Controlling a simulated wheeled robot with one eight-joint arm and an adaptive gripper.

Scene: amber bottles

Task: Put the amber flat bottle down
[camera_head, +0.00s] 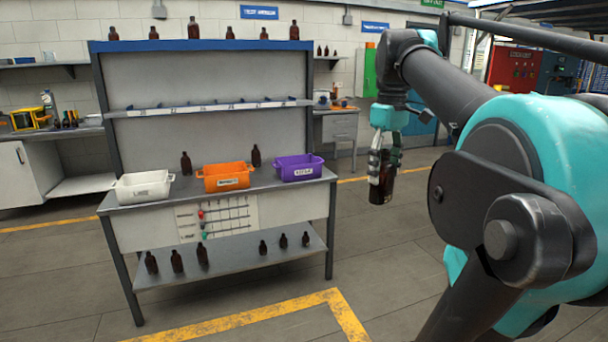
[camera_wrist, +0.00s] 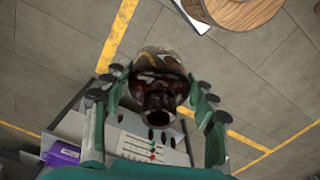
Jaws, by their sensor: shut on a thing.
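The amber flat bottle (camera_head: 381,188) is dark brown and hangs upright in my gripper (camera_head: 384,160), to the right of the workbench and above the floor. In the wrist view the bottle (camera_wrist: 158,85) shows from its neck end, between the two green fingers of my gripper (camera_wrist: 158,100). The fingers are closed on its sides. Nothing stands directly under it in the head view.
The workbench (camera_head: 185,194) holds a white bin (camera_head: 142,188), an orange bin (camera_head: 225,178) and a purple bin (camera_head: 298,168). Amber bottles stand on its top ledge, worktop and lower shelf (camera_head: 228,262). A round wooden top (camera_wrist: 243,10) shows in the wrist view.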

